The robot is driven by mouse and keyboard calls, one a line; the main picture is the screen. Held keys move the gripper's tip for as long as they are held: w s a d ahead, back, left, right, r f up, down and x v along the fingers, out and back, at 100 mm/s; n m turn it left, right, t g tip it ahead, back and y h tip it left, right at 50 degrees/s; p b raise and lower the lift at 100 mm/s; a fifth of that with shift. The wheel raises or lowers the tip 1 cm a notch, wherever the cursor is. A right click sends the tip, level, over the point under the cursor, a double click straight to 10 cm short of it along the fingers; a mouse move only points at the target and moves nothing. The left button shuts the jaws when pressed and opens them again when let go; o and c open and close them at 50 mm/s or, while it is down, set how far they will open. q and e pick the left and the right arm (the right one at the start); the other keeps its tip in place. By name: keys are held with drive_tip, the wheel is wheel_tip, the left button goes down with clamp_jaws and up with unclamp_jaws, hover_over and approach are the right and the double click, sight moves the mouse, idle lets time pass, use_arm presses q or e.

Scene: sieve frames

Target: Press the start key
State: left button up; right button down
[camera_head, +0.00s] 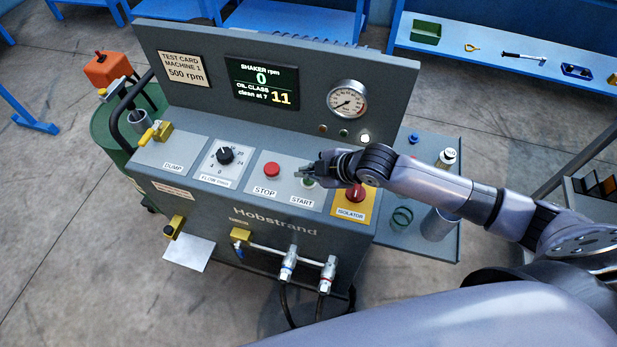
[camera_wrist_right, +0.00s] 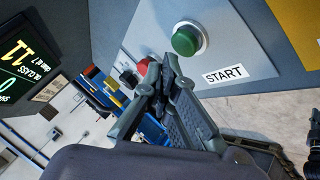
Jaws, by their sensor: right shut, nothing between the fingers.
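The green start key (camera_wrist_right: 186,40) is a round button in a pale ring on a grey panel, above the START label (camera_wrist_right: 225,74) in the right wrist view. In the head view it is a small green spot (camera_head: 308,183), partly covered by my right gripper (camera_head: 303,172). My right gripper is shut and empty, with its fingertips (camera_wrist_right: 160,66) just beside the key in the wrist view. I cannot tell from these views whether it touches the panel. The display (camera_head: 262,85) reads shaker rpm 0 and oil class 11. My left gripper is not in view.
The red STOP button (camera_head: 271,170) sits left of the start key, and the red-on-yellow isolator knob (camera_head: 356,193) sits to its right. The flow knob (camera_head: 225,156) and yellow dump lever (camera_head: 150,135) are further left. A can (camera_head: 440,223) stands on the right side shelf.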

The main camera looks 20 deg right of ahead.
sight(308, 182)
drive_tip(key=shift+f, duration=0.15)
idle(0.3)
drive_tip(key=shift+f, duration=0.3)
drive_tip(key=shift+f, duration=0.55)
idle(0.5)
drive_tip(key=shift+r, duration=0.1)
drive_tip(key=shift+r+p, duration=0.75)
drive_tip(key=shift+r, duration=0.1)
drive_tip(key=shift+r, duration=0.1)
wheel_tip(308, 182, up, 5)
drive_tip(key=p, duration=0.5)
